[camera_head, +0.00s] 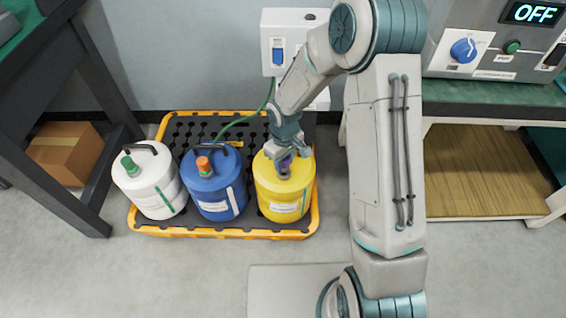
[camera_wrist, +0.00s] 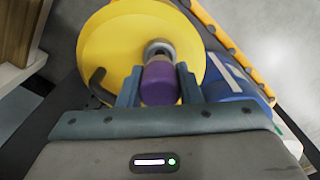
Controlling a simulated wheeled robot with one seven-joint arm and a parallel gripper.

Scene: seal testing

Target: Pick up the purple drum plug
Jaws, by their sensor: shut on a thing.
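The purple drum plug (camera_wrist: 160,84) is between the two fingers of my gripper (camera_wrist: 158,88) in the wrist view. My gripper is shut on it. The plug is over the neck on top of the yellow drum (camera_wrist: 105,42); I cannot tell whether it is seated in the neck or lifted a little. In the head view, my gripper (camera_head: 285,160) is over the top of the yellow drum (camera_head: 283,198), and a bit of the purple plug (camera_head: 284,165) shows between the fingers.
The yellow drum stands at the right of an orange-rimmed spill pallet (camera_head: 225,234). A blue drum (camera_head: 215,197) with an orange plug and a white drum (camera_head: 150,195) with a green plug stand to its left. A green hose (camera_head: 240,120) runs behind. A bench (camera_head: 450,97) stands right.

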